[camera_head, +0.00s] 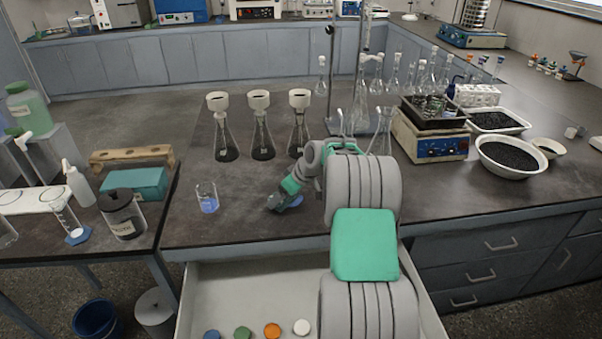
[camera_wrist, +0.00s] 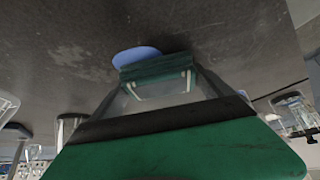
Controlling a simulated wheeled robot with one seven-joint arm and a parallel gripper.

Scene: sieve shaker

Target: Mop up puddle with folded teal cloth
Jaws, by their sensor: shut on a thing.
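The folded teal cloth (camera_wrist: 155,66) is a dark teal block between my fingertips in the wrist view. My gripper (camera_wrist: 158,86) is shut on it. In the head view my gripper (camera_head: 280,199) is low at the bench top, tilted down. The cloth is hard to tell from the gripper there. The puddle (camera_wrist: 135,54) is a flat blue patch on the dark bench. It lies right at the cloth, which hides part of it; I cannot tell if the cloth touches it. In the head view the puddle (camera_head: 296,201) shows just right of my gripper.
A beaker of blue liquid (camera_head: 208,203) stands left of my gripper. Three flasks with funnels (camera_head: 262,140) stand behind it. An open drawer (camera_head: 255,295) juts out below the bench front. A balance (camera_head: 432,140) and bowls of dark grains (camera_head: 510,158) are at the right.

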